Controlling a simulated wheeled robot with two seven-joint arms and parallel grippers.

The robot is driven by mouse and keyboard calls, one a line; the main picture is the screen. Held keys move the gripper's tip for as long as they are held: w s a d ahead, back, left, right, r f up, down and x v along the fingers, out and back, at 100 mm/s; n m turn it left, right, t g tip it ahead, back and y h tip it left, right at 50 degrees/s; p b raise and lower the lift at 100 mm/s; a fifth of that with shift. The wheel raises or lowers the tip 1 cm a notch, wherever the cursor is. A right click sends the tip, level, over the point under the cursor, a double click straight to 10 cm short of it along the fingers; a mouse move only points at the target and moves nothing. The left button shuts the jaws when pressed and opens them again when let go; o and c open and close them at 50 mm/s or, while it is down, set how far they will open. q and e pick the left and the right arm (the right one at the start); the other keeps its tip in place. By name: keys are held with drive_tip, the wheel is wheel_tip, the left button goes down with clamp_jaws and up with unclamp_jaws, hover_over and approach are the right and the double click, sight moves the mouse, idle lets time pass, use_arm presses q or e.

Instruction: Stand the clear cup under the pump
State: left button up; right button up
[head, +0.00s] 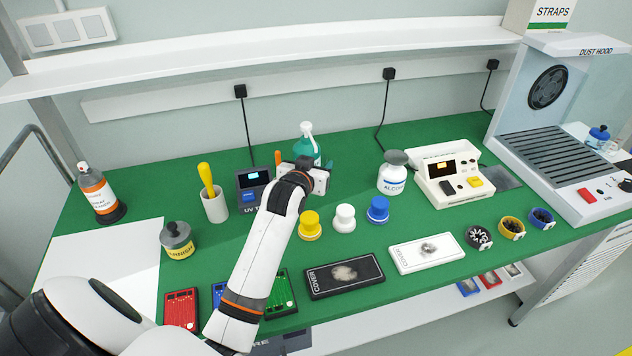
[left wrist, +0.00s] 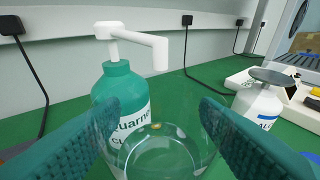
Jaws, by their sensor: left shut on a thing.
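The clear cup (left wrist: 165,158) shows in the left wrist view, see-through and upright, between the fingers of my left gripper (left wrist: 163,125), which is shut on it. The green pump bottle (left wrist: 120,88) with a white pump head (left wrist: 135,38) stands just behind the cup. Its spout points right, and its tip appears above the cup's mouth in the picture; I cannot tell the exact depth. In the head view my left gripper (head: 314,176) is in front of the pump bottle (head: 306,145) and hides its lower part. The cup cannot be made out there. My right gripper is not in view.
A white alcohol bottle (head: 392,177) stands to the right of the gripper, and a UV timer box (head: 252,190) to its left. Yellow (head: 310,226), white (head: 344,218) and blue (head: 378,210) knobbed pieces stand in front. Green mat is bare between the pump and alcohol bottle.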

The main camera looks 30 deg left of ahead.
use_arm(q)
drive_tip(key=shift+w+a, duration=0.15)
drive_tip(key=shift+w, duration=0.4)
drive_tip(key=shift+w+f, duration=0.1)
drive_tip(key=shift+f, duration=3.4)
drive_tip(key=o, duration=1)
drive_tip(key=shift+f, duration=0.2)
drive_tip(key=shift+o, duration=0.2)
drive_tip(key=shift+s+r, duration=0.2)
drive_tip(key=v, duration=1.2)
drive_tip(key=shift+w+r, duration=0.1)
